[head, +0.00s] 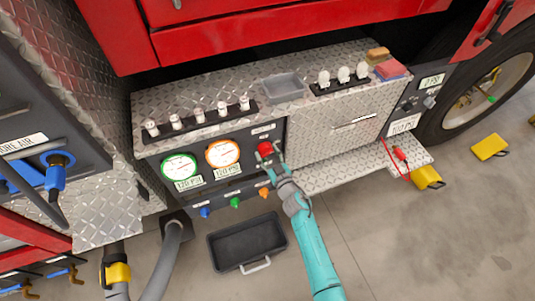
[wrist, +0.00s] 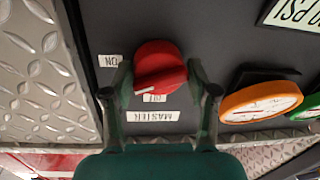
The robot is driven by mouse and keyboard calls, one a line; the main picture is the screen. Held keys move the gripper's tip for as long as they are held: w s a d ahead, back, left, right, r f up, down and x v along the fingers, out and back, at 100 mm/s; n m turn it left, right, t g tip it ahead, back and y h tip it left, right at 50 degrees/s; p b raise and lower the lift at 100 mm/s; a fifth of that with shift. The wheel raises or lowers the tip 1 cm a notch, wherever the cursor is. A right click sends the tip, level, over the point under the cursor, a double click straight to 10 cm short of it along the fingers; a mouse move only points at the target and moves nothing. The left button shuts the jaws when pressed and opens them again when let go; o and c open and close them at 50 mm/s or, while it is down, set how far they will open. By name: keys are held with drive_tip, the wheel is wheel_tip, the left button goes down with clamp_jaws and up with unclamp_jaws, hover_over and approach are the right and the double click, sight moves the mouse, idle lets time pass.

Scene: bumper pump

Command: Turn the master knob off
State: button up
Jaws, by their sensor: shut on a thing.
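The red master knob (head: 265,148) is on the dark pump panel (head: 225,185), right of the orange-rimmed gauge. In the wrist view the knob (wrist: 160,62) sits between the two fingers of my gripper (wrist: 160,78), which is shut on it. The knob's ridge slants, and its white mark is at the lower left end, between the ON label (wrist: 110,61) and the partly hidden OFF label (wrist: 155,98). The MASTER label (wrist: 153,116) is below; all the lettering is upside down in this view. In the head view my gripper (head: 271,160) reaches the knob from below.
Green-rimmed (head: 180,167) and orange-rimmed (head: 222,153) gauges are beside the knob, with small coloured knobs below. A black tray (head: 248,243) lies on the floor left of my arm. A tread-plate step (head: 335,172) juts out at right. Yellow blocks (head: 490,147) lie on the floor.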

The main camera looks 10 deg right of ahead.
drive_tip(key=n, duration=0.3)
drive_tip(key=shift+w+d+r, duration=0.1)
drive_tip(key=shift+w+d, duration=0.05)
drive_tip(key=n, duration=0.3)
drive_tip(key=shift+n+h, duration=0.4)
drive_tip(key=n, duration=0.5)
drive_tip(key=shift+r+h, duration=0.2)
drive_tip(key=shift+h, duration=0.1)
drive_tip(key=shift+n, duration=0.5)
drive_tip(key=o, duration=1.1)
drive_tip(key=shift+f, duration=0.1)
drive_tip(key=shift+s, duration=0.45)
drive_tip(key=v, duration=1.1)
drive_tip(key=shift+s, duration=0.1)
